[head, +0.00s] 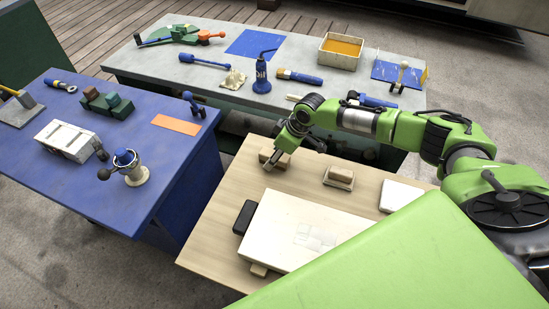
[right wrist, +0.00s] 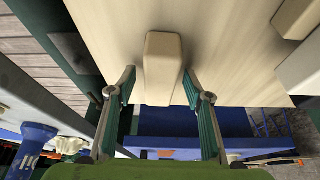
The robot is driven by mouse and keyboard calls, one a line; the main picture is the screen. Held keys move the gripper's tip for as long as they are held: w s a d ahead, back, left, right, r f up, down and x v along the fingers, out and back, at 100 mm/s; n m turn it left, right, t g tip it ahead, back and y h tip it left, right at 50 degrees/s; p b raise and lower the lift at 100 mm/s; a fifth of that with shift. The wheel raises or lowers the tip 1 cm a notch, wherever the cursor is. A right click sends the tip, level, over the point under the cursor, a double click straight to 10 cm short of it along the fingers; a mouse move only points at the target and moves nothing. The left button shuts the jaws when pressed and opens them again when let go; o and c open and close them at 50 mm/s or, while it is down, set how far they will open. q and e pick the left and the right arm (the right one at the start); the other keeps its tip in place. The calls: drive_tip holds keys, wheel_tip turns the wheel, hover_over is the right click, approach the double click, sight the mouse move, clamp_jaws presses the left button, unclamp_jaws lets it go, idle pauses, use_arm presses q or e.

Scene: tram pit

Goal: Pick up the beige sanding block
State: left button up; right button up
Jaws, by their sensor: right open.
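A beige block (head: 268,157) lies on the light wooden table (head: 212,232) near its back edge. It also shows in the right wrist view (right wrist: 163,68), upper middle, as a plain rounded bar. My right gripper (head: 281,153) is over it, fingers pointing down. In the right wrist view the gripper (right wrist: 160,84) is open, with one finger on each side of the block's near end and a gap on both sides. A second beige block with a raised top (head: 339,177) sits to the right on the same table. My left gripper is not in view.
A large white panel (head: 290,228) covers the middle of the wooden table, with a black object (head: 244,217) beside it. A white pad (head: 400,195) lies at right. A blue bench (head: 70,160) and a grey bench (head: 170,62) hold several tools.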

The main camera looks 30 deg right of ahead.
drive_tip(key=shift+f, duration=0.25)
drive_tip(key=shift+c, duration=0.5)
drive_tip(key=c, duration=1.1)
wheel_tip(320, 180, up, 3)
drive_tip(key=shift+w+r+b, duration=0.1)
drive_tip(key=shift+r+b, duration=0.1)
drive_tip(key=shift+b, duration=0.75)
drive_tip(key=s+a+r, duration=0.1)
drive_tip(key=s+r, duration=0.2)
drive_tip(key=s, duration=0.1)
drive_tip(key=s+a+r+b, duration=0.1)
drive_tip(key=s+a+r, duration=0.1)
drive_tip(key=s, duration=0.3)
drive_tip(key=s+a+r+b, duration=0.1)
drive_tip(key=s+r, duration=0.3)
drive_tip(key=r, duration=0.1)
drive_tip(key=shift+s+a+r, duration=0.1)
drive_tip(key=shift+s+a, duration=0.1)
drive_tip(key=shift+s, duration=0.05)
